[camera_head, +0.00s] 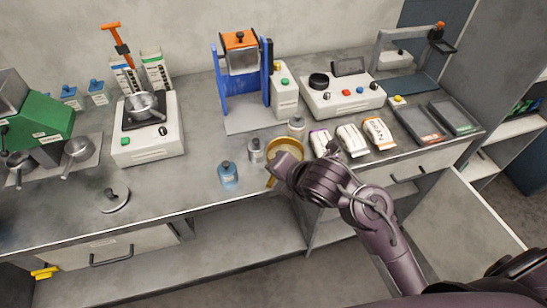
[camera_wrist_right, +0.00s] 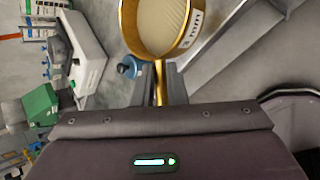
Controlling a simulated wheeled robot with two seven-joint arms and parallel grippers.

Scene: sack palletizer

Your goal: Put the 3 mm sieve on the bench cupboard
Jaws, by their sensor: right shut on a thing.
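A gold-rimmed sieve with a pale mesh (camera_head: 285,145) is near the front edge of the bench in the head view. My right gripper (camera_wrist_right: 160,85) is shut on the sieve's gold handle. In the head view my right gripper (camera_head: 279,170) partly covers the sieve. I cannot tell whether the sieve touches the bench. The bench cupboard (camera_head: 336,226) lies below the worktop, with a pale door (camera_head: 470,215) standing open at right. My left gripper is not in view.
A blue-framed machine (camera_head: 240,75) is behind.

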